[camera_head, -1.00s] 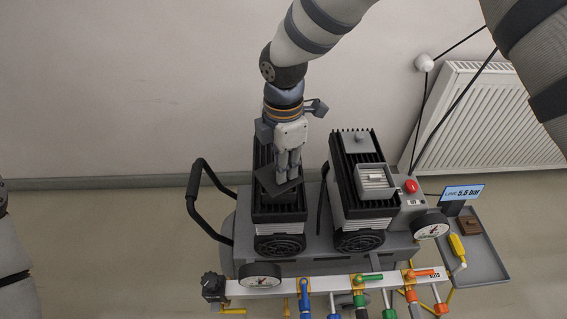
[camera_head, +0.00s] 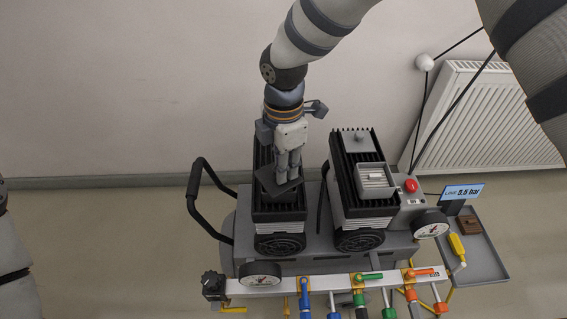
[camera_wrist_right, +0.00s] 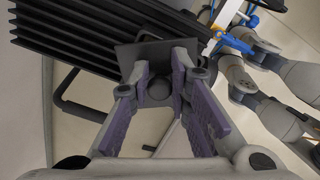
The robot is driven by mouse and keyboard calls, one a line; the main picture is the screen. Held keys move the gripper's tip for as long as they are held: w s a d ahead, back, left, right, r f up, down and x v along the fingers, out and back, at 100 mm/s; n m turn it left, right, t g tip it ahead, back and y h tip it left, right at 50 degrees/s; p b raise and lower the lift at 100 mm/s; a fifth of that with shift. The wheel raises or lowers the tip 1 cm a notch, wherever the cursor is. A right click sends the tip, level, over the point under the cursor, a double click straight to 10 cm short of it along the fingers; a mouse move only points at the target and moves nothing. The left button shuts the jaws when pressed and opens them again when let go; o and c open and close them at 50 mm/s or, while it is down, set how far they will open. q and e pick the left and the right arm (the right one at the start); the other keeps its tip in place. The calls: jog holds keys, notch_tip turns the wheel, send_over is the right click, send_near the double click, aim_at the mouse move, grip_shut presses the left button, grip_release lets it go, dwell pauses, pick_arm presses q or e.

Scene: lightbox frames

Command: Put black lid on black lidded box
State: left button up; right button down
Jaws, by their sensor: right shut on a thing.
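A dark, flat square lid (camera_head: 277,183) is tilted in my right gripper (camera_head: 288,169), over the left finned machine block. In the right wrist view, the lid (camera_wrist_right: 133,54) lies beyond the fingertips of the right gripper (camera_wrist_right: 161,90), with a round dark knob between them. The gripper is shut on the lid by this knob. I cannot make out a black box apart from the black fins; the lid and gripper hide part of the block top. My left gripper is out of view.
The left block (camera_head: 276,213) and right block (camera_head: 350,205) stand side by side. The right one carries a grey open box (camera_head: 390,193) and a grey knobbed plate (camera_head: 358,143). Hoses and valves run in front. A tray (camera_head: 488,262) at right holds a brown object (camera_head: 470,226).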

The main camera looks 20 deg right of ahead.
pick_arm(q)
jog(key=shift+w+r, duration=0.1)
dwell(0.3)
pick_arm(e)
jog(key=c, duration=0.9)
grip_release()
jog(key=shift+c, duration=0.2)
notch_tip(320, 180, up, 2)
jog(key=shift+r+p, duration=0.15)
jog(key=shift+p, duration=0.25)
jog(key=shift+r+p, duration=0.55)
jog(key=shift+r, duration=1.85)
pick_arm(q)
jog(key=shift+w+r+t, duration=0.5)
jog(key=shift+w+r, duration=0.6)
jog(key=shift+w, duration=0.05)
pick_arm(e)
grip_shut()
